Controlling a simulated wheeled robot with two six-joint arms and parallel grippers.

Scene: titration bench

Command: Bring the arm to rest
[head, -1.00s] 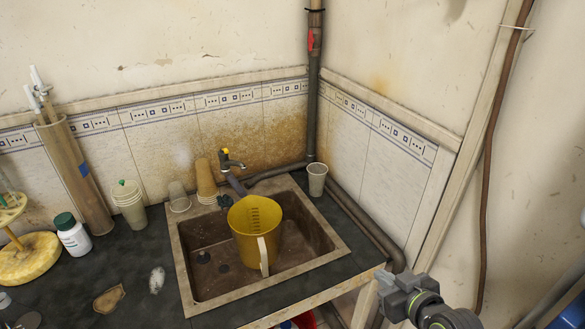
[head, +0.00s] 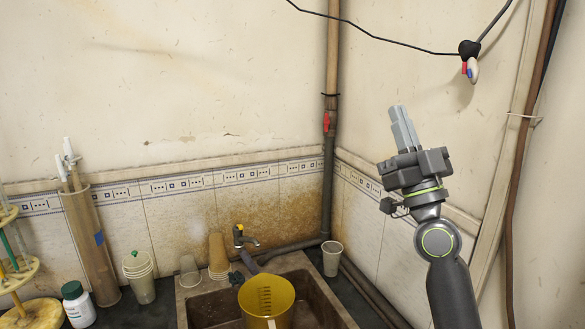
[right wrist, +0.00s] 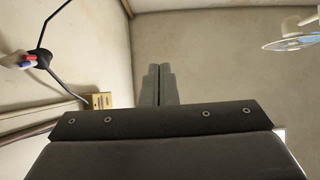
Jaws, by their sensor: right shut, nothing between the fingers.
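My right gripper (head: 403,128) is raised in front of the right wall in the head view, fingers pointing up. Its two grey fingers are shut together with nothing between them. My right arm stands nearly upright below the gripper. My left gripper does not show in either view.
A sink (head: 205,313) holds a yellow jug (head: 266,300). A tap (head: 243,238), stacked cups (head: 139,277), a white cup (head: 332,258) and a white bottle (head: 77,305) stand around it. A cable with a dark knob (head: 469,49) hangs at upper right. A vertical pipe (head: 329,170) runs down the corner.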

